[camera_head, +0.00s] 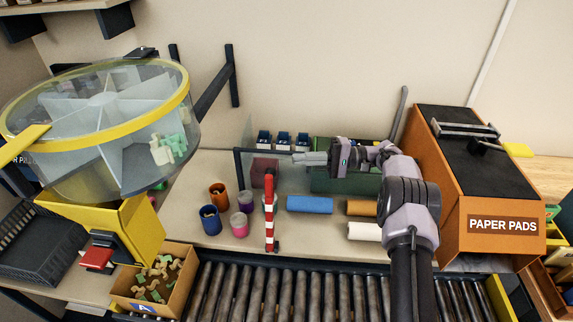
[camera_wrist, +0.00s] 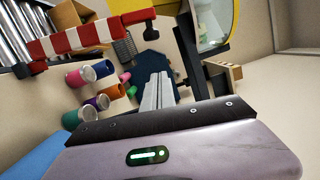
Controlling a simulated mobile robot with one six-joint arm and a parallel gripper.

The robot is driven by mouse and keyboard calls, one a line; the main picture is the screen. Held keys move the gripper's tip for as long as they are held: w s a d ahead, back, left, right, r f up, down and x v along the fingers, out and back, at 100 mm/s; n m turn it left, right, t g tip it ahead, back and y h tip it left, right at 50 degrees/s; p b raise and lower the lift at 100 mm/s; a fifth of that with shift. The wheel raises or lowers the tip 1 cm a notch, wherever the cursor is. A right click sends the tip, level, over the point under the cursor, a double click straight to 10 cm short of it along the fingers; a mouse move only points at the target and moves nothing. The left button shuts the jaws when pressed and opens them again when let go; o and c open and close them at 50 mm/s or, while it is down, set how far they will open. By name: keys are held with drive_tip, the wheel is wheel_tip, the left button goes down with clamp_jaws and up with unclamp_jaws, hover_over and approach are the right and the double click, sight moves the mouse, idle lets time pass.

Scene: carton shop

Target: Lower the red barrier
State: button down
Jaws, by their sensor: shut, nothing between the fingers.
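The red barrier (camera_head: 269,215) is a red and white striped arm. In the head view it stands upright at the back edge of the roller conveyor, its dark foot at the bottom. The wrist view shows the striped bar (camera_wrist: 95,36) at upper left, with a red end piece. My gripper (camera_head: 298,158) is shut and empty. In the head view it appears just right of and above the barrier's top end, apart from it. The closed fingers also show in the wrist view (camera_wrist: 160,88), with a clear gap to the striped bar.
The roller conveyor (camera_head: 310,293) runs along the front. Several colored cups (camera_head: 239,228) stand left of the barrier; blue (camera_head: 310,204) and other rolls lie right. A clear drum with a yellow rim (camera_head: 100,150) is at left, an orange paper pads box (camera_head: 480,200) at right.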

drive_tip(key=s+a, duration=0.3)
drive_tip(key=a, duration=0.2)
drive_tip(key=shift+s+a+r, duration=0.25)
drive_tip(key=shift+s+a, duration=0.05)
drive_tip(key=shift+s, duration=0.05)
drive_tip(key=shift+s, duration=0.1)
